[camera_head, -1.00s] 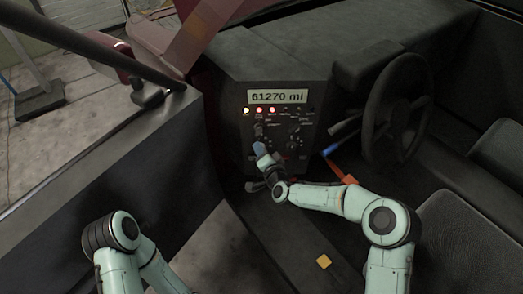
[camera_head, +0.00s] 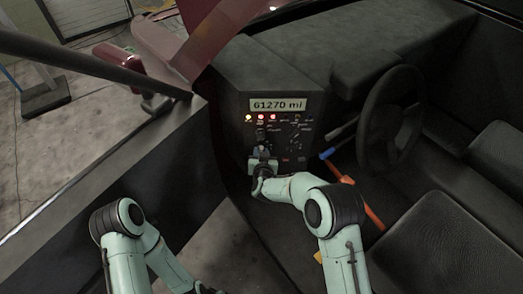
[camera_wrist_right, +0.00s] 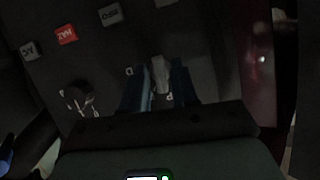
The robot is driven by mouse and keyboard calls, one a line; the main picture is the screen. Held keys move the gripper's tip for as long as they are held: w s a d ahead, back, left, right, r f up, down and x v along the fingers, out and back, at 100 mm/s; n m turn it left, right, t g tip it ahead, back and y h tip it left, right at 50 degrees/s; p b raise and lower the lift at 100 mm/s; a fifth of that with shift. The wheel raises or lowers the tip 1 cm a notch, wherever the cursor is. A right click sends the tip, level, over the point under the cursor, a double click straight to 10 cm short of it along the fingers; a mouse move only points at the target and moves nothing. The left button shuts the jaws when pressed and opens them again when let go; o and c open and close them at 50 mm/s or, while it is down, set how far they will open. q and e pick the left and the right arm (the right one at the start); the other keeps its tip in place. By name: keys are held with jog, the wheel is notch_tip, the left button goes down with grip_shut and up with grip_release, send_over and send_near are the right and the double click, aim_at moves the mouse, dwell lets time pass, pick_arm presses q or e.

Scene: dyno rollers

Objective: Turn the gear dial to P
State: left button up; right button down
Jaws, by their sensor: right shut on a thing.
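The gear dial (camera_wrist_right: 160,74) is a pale grey knob low on the dash panel. In the right wrist view it stands between the two blue fingers of my right gripper (camera_wrist_right: 158,84), which is shut on it. Small pale letters show beside the fingers, one like a D at the left and one like a P below right. In the head view my right gripper (camera_head: 262,160) is at the lower left of the dash panel (camera_head: 312,150) and hides most of the dial.
Above the gripper are lit warning lamps and a mileage display (camera_head: 278,104). Another knob (camera_wrist_right: 78,98) and several labelled buttons (camera_wrist_right: 66,36) are near the fingers. The steering wheel (camera_head: 392,118) and an orange lever (camera_head: 372,215) are to the right.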

jog(key=shift+n+h+p, duration=0.4)
jog(key=shift+n+p, duration=0.1)
dwell(0.3)
jog(key=c, duration=1.2)
grip_release()
jog(key=shift+o, duration=0.2)
jog(key=b+v, duration=0.1)
jog(key=v, duration=1.2)
jog(key=shift+s+r, duration=0.15)
